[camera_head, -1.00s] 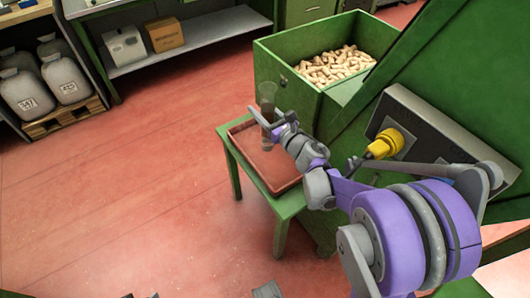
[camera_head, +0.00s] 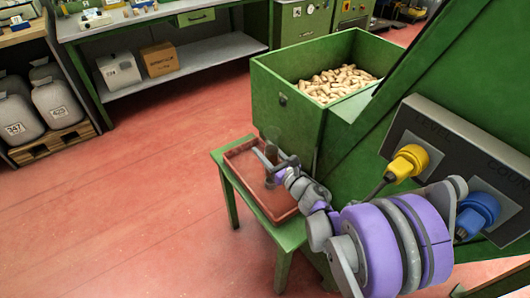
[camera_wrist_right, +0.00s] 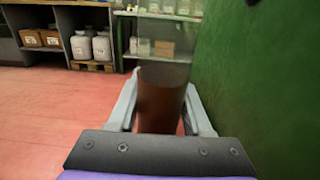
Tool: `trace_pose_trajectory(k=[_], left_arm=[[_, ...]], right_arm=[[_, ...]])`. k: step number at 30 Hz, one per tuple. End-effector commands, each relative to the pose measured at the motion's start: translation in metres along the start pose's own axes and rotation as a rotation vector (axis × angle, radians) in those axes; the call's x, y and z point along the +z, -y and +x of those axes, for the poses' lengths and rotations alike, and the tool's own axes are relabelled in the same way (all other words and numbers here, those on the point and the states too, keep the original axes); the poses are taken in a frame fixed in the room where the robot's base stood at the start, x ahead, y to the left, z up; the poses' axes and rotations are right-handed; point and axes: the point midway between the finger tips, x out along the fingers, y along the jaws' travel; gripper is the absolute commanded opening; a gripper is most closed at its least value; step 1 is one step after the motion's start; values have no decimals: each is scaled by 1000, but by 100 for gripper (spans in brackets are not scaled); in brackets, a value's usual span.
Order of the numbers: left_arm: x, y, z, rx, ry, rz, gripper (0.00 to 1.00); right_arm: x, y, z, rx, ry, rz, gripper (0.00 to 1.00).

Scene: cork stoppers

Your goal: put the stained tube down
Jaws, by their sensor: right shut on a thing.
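The stained tube (camera_head: 271,176) is a see-through upright cylinder with brown in its lower part. My right gripper (camera_head: 270,160) is shut on it, over the red tray (camera_head: 237,150) on the small green table. In the right wrist view the tube (camera_wrist_right: 162,95) stands between the two fingers of my right gripper (camera_wrist_right: 160,118), its brown part nearest the palm. I cannot tell whether the tube's bottom touches the tray. My left gripper is not in view.
A green bin (camera_head: 285,105) full of corks (camera_head: 340,82) stands just behind the tray. A green machine wall with a yellow plug (camera_head: 408,162) and a blue plug (camera_head: 478,212) is at the right. The red floor (camera_head: 130,200) to the left is clear.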

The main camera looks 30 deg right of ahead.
Motion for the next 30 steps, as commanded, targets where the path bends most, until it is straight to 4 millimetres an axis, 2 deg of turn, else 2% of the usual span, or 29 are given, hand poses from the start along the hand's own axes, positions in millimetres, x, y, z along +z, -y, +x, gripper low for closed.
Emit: trace_pose_trajectory(k=[10,11,15,26,30], left_arm=[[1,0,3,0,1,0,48],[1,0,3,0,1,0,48],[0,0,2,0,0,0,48],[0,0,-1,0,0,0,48],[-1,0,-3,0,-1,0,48]], right_arm=[[-4,0,0,0,0,0,0],[-4,0,0,0,0,0,53],[-3,0,0,0,0,0,78],[1,0,0,0,0,0,80],[2,1,-18,-3,0,-1,80]])
